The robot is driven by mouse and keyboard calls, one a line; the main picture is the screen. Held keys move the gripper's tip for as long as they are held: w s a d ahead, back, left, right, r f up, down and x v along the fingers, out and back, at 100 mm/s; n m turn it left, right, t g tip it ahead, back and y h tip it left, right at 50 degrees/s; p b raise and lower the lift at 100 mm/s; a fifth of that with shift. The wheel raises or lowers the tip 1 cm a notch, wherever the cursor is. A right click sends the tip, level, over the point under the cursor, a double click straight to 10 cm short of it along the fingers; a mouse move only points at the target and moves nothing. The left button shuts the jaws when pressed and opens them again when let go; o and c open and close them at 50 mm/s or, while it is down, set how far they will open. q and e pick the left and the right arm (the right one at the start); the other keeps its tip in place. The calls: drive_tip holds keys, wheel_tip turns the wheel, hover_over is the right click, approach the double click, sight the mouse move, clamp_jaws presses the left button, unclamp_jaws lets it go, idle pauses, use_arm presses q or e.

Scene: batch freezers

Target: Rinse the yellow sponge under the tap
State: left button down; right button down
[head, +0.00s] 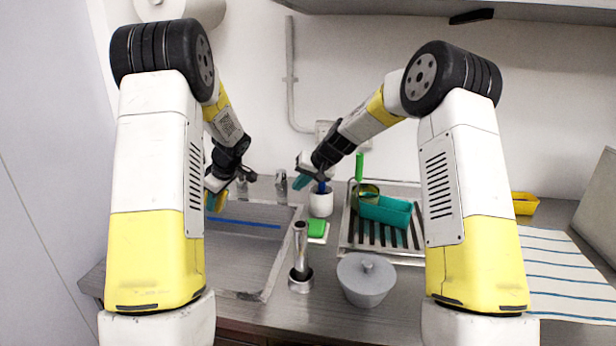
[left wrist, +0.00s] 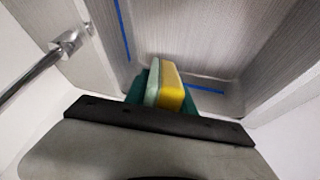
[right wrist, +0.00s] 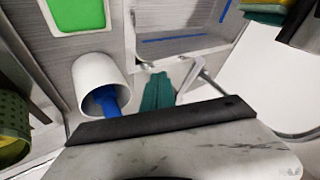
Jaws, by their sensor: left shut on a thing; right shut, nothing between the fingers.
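The yellow sponge (left wrist: 170,90), with a pale green layer on one side, is held between the teal fingers of my left gripper (left wrist: 158,88). In the head view the sponge (head: 219,200) shows partly behind the gripper, over the left part of the sink (head: 268,236). In the left wrist view the metal tap (left wrist: 65,43) is to the left of the sponge, apart from it; no water shows. My right gripper (right wrist: 158,90) is shut and empty; in the head view it (head: 302,182) is above and beside the white cup, right of the sink.
A white cup (head: 321,205) with a blue-handled tool stands right of the sink, near a green pad (head: 317,228). A drying rack (head: 350,237) holds a teal tray (head: 385,212). An upright metal cylinder (head: 300,250) and a lidded grey pot (head: 366,282) stand in front.

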drive_tip(key=shift+s+a+r, duration=0.1)
drive_tip(key=shift+a+r, duration=0.2)
drive_tip(key=shift+a, duration=0.55)
drive_tip(key=shift+a+r, duration=0.25)
drive_tip(key=shift+a, duration=0.6)
drive_tip(key=a, duration=0.3)
drive_tip(key=shift+s+a, duration=0.25)
drive_tip(key=shift+s, duration=0.1)
drive_tip(key=shift+d, duration=0.1)
drive_tip(key=shift+d+f, duration=0.1)
drive_tip(key=shift+d, duration=0.2)
drive_tip(key=d, duration=0.3)
approach(279, 183)
drive_tip(key=s+d, duration=0.2)
drive_tip(key=shift+d, duration=0.3)
